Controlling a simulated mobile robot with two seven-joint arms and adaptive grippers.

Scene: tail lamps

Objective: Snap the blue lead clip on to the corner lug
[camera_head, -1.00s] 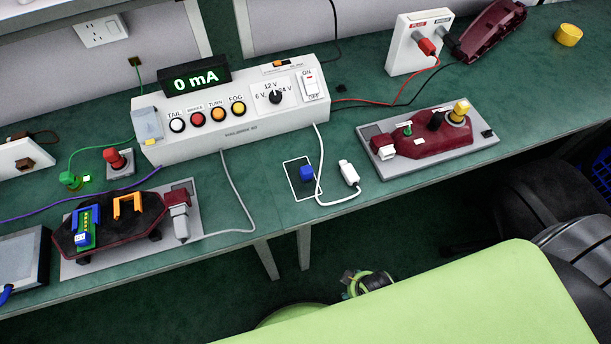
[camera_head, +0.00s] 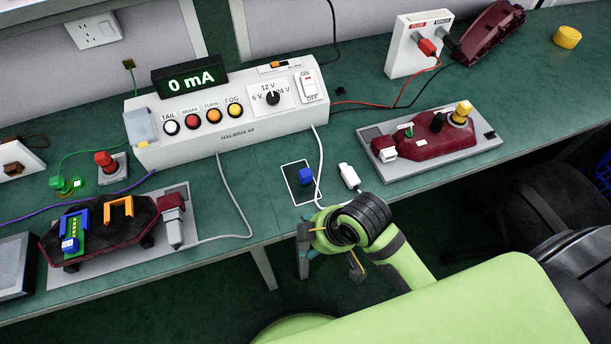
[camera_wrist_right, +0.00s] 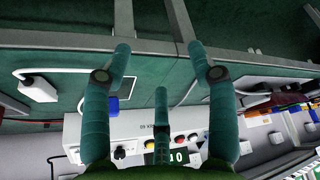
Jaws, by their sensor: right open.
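A small blue clip (camera_head: 306,177) sits on a dark pad (camera_head: 295,190) with a white outline near the front edge of the bench. A blue piece also shows in the right wrist view (camera_wrist_right: 112,104). I take it for the lead clip. My right gripper (camera_head: 328,256) is open and empty, in front of the bench edge, below the clip and apart from it. Its spread fingers (camera_wrist_right: 160,52) show in the wrist view. I cannot tell which part is the corner lug. My left gripper is not in view.
A white plug (camera_head: 349,176) on a white cable lies right of the pad. A red lamp (camera_head: 450,138) on a grey plate stands further right. A dark lamp with blue and orange brackets (camera_head: 118,210) lies at left. The tester box (camera_head: 270,125) stands behind.

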